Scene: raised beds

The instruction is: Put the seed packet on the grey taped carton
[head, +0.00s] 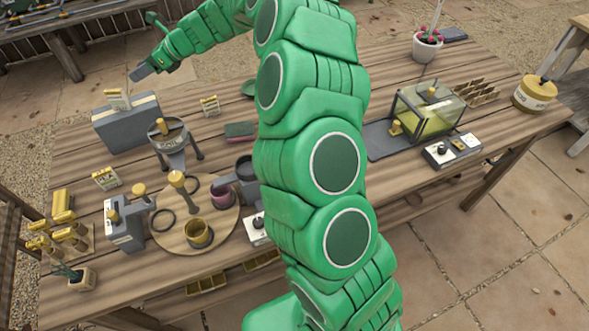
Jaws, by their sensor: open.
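My gripper (143,72) is at the upper left, high near the table's far edge, small in view, open with nothing seen between its fingers. A small cream and yellow card-like piece (117,100) is at the top of the box. I cannot tell for sure which thing is the seed packet; a flat dark green and reddish piece (240,131) lies right of the box, and similar small pieces stand nearby (210,105).
My green arm hides the table's middle. A grey tripod-like stand (172,143) is close to the box. A round wooden board (220,238) holds a brass cup (197,233). At right are a glass case (430,110), a flowerpot (427,47) and a yellow pot (535,95).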

